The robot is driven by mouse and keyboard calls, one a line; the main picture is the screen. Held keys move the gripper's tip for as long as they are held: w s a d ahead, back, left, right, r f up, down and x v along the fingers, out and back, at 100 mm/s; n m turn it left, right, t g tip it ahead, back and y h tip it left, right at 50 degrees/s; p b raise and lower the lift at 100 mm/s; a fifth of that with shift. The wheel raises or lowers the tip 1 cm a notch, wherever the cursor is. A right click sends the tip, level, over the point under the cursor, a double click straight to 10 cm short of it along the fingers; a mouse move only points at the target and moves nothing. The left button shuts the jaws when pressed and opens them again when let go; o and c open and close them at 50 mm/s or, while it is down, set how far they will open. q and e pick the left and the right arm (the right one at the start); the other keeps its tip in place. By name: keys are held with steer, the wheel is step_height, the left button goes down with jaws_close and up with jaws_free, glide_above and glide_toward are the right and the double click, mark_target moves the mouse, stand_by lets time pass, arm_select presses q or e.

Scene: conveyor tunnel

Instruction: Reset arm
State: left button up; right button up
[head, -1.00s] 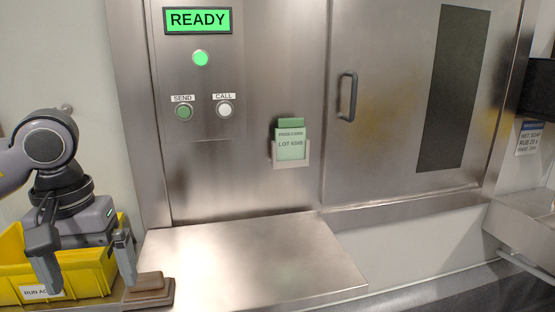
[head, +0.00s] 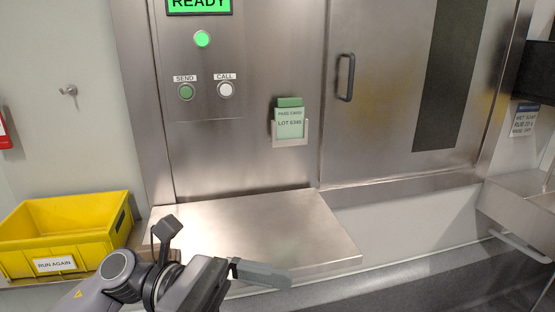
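My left arm comes in from the bottom left, and its grey gripper (head: 226,248) is in front of the steel shelf's near edge. Its two fingers are spread wide apart with nothing between them. One finger points up and the other points right. My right gripper is not in view. A brown block (head: 171,255) at the left end of the shelf is mostly hidden behind the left gripper.
The steel shelf (head: 265,225) is otherwise bare. A yellow bin (head: 75,222) labelled RUN AGAIN stands at left. Behind are SEND (head: 186,92) and CALL (head: 225,90) buttons, a green lit lamp (head: 202,39), a green pass card (head: 289,123) in a holder, and a closed door with a handle (head: 345,77).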

arm_select(q)
steer(key=w+a+f+m+t+y, duration=0.2)
steer(key=w+a+f+m+t, duration=0.15)
steer(key=m+t, duration=0.6)
steer(key=w+a+f+m+t+y, duration=0.2)
steer(key=f+m+t, duration=0.25)
steer(key=m, duration=0.95)
steer(key=w+a+f+m+t+y, duration=0.25)
steer(key=m+t, duration=0.55)
steer(key=m, duration=0.4)
steer(key=s+a+f+n+g+y, duration=0.2)
steer(key=s+a+f+n+y, duration=0.1)
steer(key=f+n, duration=0.3)
steer(key=s+a+f+n+g+y, duration=0.2)
steer(key=s+f+n, duration=0.4)
steer(key=f, duration=0.4)
steer(key=s+a+f+n+g+y, duration=0.2)
steer(key=s+a+f+n+y, duration=0.2)
steer(key=f, duration=0.4)
steer(key=shift+s+a+n+g+p, duration=0.4)
steer(key=shift+a+n, duration=0.1)
steer(key=shift+n, duration=0.55)
